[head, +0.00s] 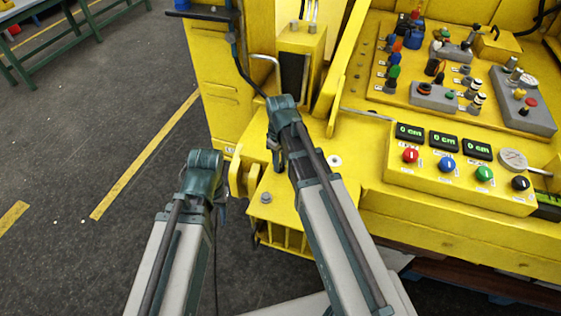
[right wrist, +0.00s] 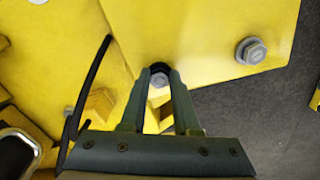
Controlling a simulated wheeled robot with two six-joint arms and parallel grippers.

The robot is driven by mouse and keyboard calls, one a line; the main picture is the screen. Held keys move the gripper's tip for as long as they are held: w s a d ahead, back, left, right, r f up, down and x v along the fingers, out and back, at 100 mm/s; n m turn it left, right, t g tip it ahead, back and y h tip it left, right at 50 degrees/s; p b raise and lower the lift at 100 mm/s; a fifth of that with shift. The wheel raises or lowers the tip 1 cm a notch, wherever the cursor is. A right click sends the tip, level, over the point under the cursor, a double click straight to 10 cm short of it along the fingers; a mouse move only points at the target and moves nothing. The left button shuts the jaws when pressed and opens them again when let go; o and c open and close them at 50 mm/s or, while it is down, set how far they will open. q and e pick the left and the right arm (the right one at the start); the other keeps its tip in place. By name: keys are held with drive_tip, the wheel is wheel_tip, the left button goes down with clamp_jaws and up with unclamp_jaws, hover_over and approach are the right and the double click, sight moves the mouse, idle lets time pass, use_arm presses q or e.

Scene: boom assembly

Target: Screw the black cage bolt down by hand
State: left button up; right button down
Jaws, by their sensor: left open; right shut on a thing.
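In the right wrist view, my right gripper (right wrist: 160,76) is shut on the black cage bolt (right wrist: 159,67) at the yellow plate (right wrist: 200,30). A dark rim and a grey part show between the fingertips; the rest of the bolt is hidden, so its depth cannot be told. In the head view, my right gripper (head: 277,160) points down at the yellow plate (head: 310,155), and its own wrist largely covers the bolt there. My left gripper (head: 219,195) is open beside the yellow machine's left edge, its fingers mostly hidden by my arm.
A grey hex bolt (right wrist: 251,51) sits near the plate's edge. Right of my right arm is a yellow control box (head: 460,168) with coloured knobs and displays. Behind it is a board (head: 410,85) of connectors. Open dark floor (head: 100,130) lies to the left.

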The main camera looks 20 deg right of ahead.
drive_tip(key=m, duration=0.6)
drive_tip(key=shift+a+m, duration=0.1)
drive_tip(key=shift+m, duration=0.2)
drive_tip(key=m, duration=0.6)
drive_tip(key=shift+w+a, duration=0.1)
drive_tip(key=shift+a, duration=0.05)
drive_tip(key=m, duration=0.6)
drive_tip(key=shift+w+a+m, duration=0.1)
drive_tip(key=shift+w+m, duration=0.05)
drive_tip(key=shift+m, duration=0.15)
drive_tip(key=m, duration=0.5)
drive_tip(key=shift+w+r+m, duration=0.1)
drive_tip(key=shift+m, duration=0.2)
drive_tip(key=c, duration=0.6)
unclamp_jaws()
drive_tip(key=shift+c, duration=0.2)
